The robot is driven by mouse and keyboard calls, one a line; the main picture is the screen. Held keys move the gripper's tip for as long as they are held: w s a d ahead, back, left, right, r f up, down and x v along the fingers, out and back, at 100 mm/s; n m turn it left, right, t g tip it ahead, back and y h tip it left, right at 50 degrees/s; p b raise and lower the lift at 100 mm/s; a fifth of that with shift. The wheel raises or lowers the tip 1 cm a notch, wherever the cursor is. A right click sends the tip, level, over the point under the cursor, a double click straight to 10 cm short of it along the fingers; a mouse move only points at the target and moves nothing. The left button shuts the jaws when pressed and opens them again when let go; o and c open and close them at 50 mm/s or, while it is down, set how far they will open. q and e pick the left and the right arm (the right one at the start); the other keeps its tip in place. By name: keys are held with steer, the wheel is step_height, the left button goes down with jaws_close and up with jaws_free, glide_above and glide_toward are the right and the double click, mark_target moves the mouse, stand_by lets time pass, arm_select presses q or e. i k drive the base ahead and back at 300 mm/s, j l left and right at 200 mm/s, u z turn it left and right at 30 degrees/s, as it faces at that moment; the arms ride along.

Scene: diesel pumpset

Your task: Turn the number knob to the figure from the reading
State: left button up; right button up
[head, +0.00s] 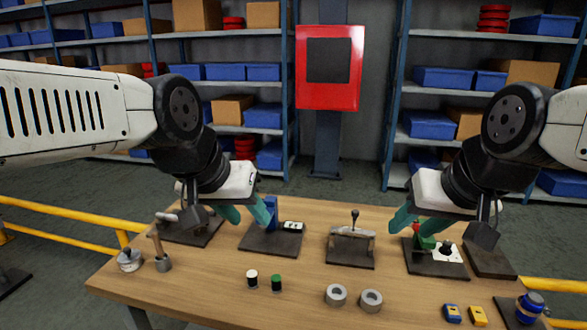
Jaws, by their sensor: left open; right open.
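A white plate with a black knob (447,250) stands on a dark base at the right of the table; I take it for the number knob. Its figures are too small to read. My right gripper (410,234) is open, just left of the knob, with a green block and a small red part close by its fingers. My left gripper (250,220) is open beside a blue upright piece (271,211) on another dark base. A small white plate with dark marks (291,226) lies on that base; I cannot tell what it reads.
A lever fixture (352,240) stands between the grippers on the wooden table (220,290). Two grey rings (336,295), a white and a green cylinder (276,282), blue and yellow blocks (478,316) and a blue jar (530,306) stand at the front. Shelves and yellow rails surround.

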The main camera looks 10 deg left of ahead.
mark_target(445, 251)
steer(key=u, duration=1)
steer(key=z, duration=1.95)
